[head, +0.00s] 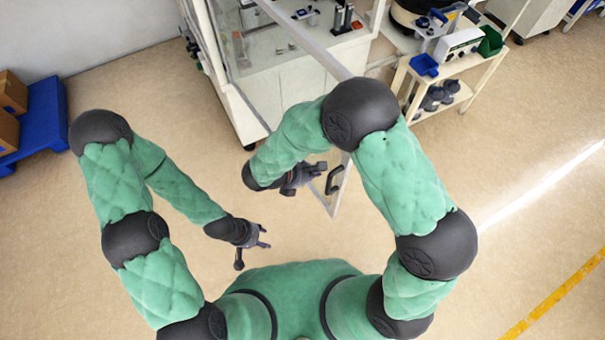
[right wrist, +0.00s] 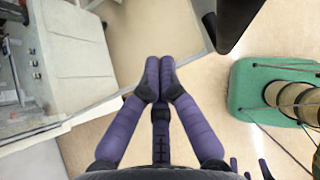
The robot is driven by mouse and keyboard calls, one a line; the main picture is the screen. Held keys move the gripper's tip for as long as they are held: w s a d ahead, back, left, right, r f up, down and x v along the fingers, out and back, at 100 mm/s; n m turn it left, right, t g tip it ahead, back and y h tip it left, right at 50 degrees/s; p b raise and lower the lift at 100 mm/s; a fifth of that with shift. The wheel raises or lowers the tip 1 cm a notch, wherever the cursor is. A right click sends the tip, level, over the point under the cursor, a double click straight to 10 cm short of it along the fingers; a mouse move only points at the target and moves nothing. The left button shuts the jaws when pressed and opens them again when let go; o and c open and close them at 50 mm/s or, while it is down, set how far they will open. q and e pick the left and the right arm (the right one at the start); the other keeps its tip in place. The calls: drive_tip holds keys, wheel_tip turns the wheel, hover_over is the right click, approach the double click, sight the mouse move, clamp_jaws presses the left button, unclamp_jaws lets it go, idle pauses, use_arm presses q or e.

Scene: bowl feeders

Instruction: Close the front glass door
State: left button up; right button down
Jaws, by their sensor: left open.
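The front glass door (head: 345,192) stands swung open from the white cabinet, a clear pane in a pale frame. Its black handle (head: 333,181) is on the free edge. My right gripper (head: 312,171) is just left of the handle, seemingly apart from it. In the right wrist view, its fingers (right wrist: 160,72) are drawn together with nothing seen between them. A pale door frame bar (right wrist: 190,22) passes beyond them, and a dark part, likely the handle (right wrist: 236,22), is at the upper right. My left gripper (head: 262,238) is open and empty, low over the floor.
The white cabinet (head: 285,85) stands at the back with small devices inside. A cream cart (head: 455,80) with bins and instruments is right of it. A blue pallet (head: 45,115) with boxes is at the far left. Floor around the grippers is clear.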

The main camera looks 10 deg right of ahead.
drive_tip(key=shift+w+d, duration=0.35)
drive_tip(key=shift+d, duration=0.5)
drive_tip(key=shift+d, duration=0.1)
